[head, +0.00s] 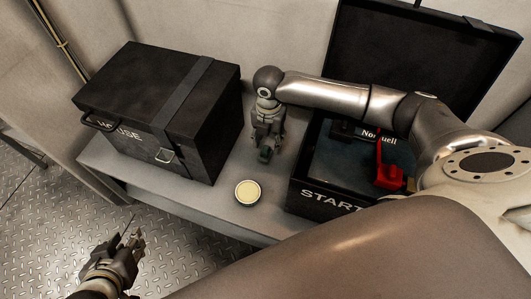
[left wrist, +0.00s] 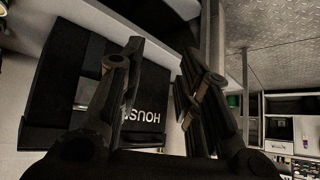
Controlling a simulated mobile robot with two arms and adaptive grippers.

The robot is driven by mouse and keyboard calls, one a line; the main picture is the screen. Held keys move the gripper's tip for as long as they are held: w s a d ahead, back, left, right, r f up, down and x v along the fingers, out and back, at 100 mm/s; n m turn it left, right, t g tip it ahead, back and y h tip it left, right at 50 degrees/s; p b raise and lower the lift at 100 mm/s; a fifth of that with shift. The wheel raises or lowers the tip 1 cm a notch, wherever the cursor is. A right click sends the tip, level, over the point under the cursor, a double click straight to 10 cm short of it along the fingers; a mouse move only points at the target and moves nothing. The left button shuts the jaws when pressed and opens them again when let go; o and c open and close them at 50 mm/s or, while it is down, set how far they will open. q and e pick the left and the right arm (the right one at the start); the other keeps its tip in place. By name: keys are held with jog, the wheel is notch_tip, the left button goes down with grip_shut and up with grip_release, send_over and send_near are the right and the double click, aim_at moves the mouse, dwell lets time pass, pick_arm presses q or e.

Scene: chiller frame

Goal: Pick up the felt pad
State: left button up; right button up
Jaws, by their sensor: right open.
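A small round cream disc with a pale rim (head: 248,192) lies on the grey shelf near its front edge; it is the only thing in view that looks like the felt pad. My right gripper (head: 265,153) points down over the shelf, behind the disc and apart from it. It is open, and I see nothing held in it. My left gripper (head: 132,240) is low at the left, in front of the shelf and over the metal floor. Its fingers stand apart and empty in the left wrist view (left wrist: 157,75). The disc does not show in the left wrist view.
A closed black case (head: 150,110) lettered "...USE" stands on the shelf (head: 222,205) at left. An open black case (head: 313,198) lettered "START" stands at right, holding a red item (head: 388,172). A wall rises behind.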

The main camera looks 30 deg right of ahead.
aim_at(266, 148)
jog(key=f, duration=0.1)
jog(key=f+b, duration=0.1)
jog(key=f, duration=0.1)
jog(key=f+b, duration=0.1)
jog(key=shift+w+a+f, duration=0.1)
jog(key=shift+a+f, duration=0.3)
jog(key=shift+f, duration=0.15)
pick_arm(q)
jog(key=w+d+r+t+h, duration=0.2)
jog(key=w+d+r+t, duration=0.1)
jog(key=w+r+t, duration=0.3)
notch_tip(266, 148, up, 3)
jog(key=shift+w+d+f+t, duration=0.2)
jog(key=shift+w+t, duration=0.1)
jog(key=shift+w, duration=0.5)
pick_arm(e)
jog(key=shift+c, duration=0.4)
pick_arm(q)
jog(key=shift+a, duration=0.1)
pick_arm(e)
grip_shut()
